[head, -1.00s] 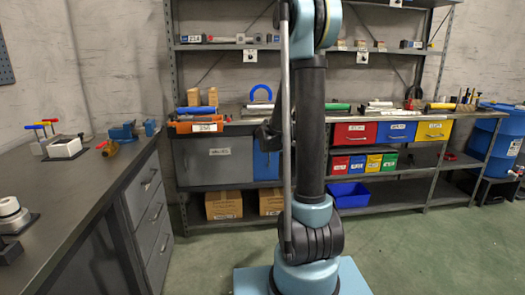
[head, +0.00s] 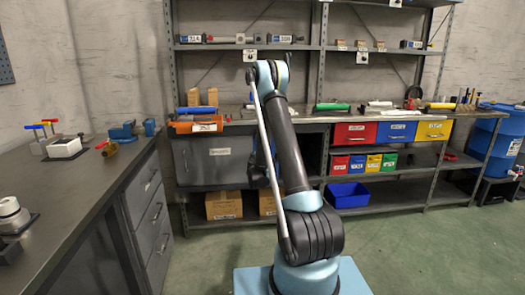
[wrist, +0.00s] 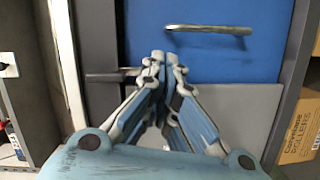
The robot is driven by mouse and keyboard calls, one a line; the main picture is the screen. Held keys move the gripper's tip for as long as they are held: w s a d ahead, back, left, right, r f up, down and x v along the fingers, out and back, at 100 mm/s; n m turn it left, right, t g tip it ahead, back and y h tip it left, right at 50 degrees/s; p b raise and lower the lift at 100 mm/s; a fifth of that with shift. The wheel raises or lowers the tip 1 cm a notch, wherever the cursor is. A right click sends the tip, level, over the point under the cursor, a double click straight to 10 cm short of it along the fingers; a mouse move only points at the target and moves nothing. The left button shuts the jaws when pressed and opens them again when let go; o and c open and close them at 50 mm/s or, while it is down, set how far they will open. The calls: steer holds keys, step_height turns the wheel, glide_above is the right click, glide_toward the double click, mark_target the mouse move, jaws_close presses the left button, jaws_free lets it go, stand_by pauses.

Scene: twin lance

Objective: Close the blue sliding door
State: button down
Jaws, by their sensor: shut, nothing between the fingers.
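The blue sliding door (wrist: 255,55) fills the upper part of the wrist view, with a metal bar handle (wrist: 210,29) across it. A grey panel lies below the blue surface. My gripper (wrist: 165,62) is shut and empty, its fingertips in front of the blue door, below and left of the handle. I cannot tell whether the fingertips touch the door. In the head view my arm hides most of the blue door; a dark opening shows right of the arm. A grey door panel (head: 212,160) is left of it.
A dark horizontal bar (wrist: 108,76) sticks out left of my fingertips. A cardboard box (wrist: 302,125) is at the right. A blue bin (head: 347,195) sits on the low shelf. A drawer bench (head: 145,215) stands left; open floor lies between.

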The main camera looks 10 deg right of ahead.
steer(key=x, duration=1)
steer(key=shift+w+a+f, duration=0.2)
steer(key=shift+a+f, duration=0.15)
steer(key=shift+f, duration=0.05)
